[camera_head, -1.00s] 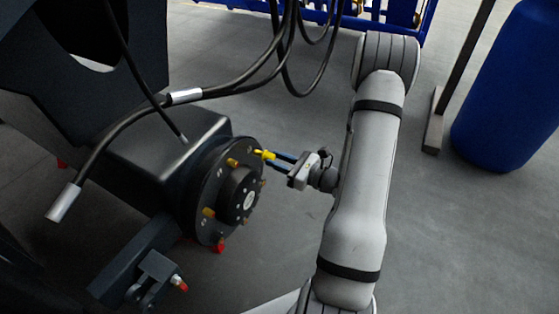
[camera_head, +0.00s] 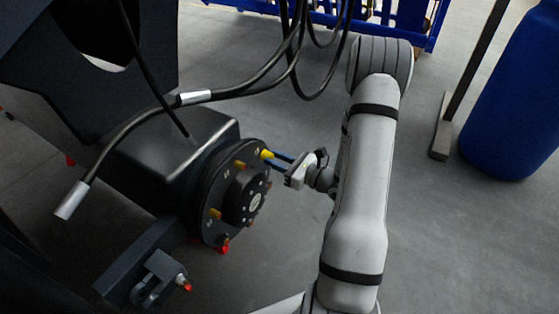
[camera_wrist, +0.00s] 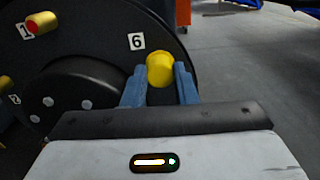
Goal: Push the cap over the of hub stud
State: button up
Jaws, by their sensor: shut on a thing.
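The yellow cap (camera_wrist: 160,70) sits between the two blue fingers of my gripper (camera_wrist: 160,84) in the wrist view, beside the label 6. In the head view the cap (camera_head: 266,154) is at the upper right rim of the black hub (camera_head: 232,190), with my gripper (camera_head: 277,158) shut on it from the right. The stud under the cap is hidden, so I cannot tell how far the cap is over it. Other brass-coloured studs show on the hub face, one (camera_wrist: 42,22) with a red end near label 1.
Black hoses (camera_head: 245,90) hang above the hub, one with a silver end (camera_head: 71,200). A dark bracket with a red-tipped fitting (camera_head: 183,283) is below left. A blue barrel (camera_head: 515,100) stands at the right. The grey floor between is clear.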

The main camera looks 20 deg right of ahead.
jog(key=shift+w+a, duration=0.1)
jog(key=o, duration=0.8)
jog(key=shift+o, duration=0.2)
jog(key=shift+v, duration=2.55)
